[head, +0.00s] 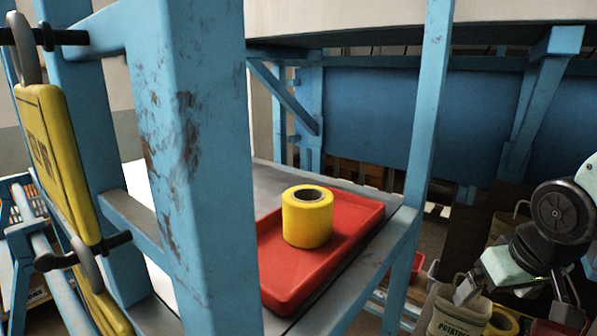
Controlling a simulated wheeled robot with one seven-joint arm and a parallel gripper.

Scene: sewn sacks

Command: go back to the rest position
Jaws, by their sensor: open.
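My gripper (516,299) hangs at the lower right on my arm. Its two fingers are spread apart and nothing shows held between them. It is to the right of the blue frame and apart from it. A yellow roll (307,222) with a dark core hole stands upright on a red tray (286,283). The tray lies on a grey shelf inside the blue frame. The left part of the tray is hidden behind a thick blue post.
The thick blue post (200,130) and a thinner blue post (428,110) stand before and beside the shelf.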

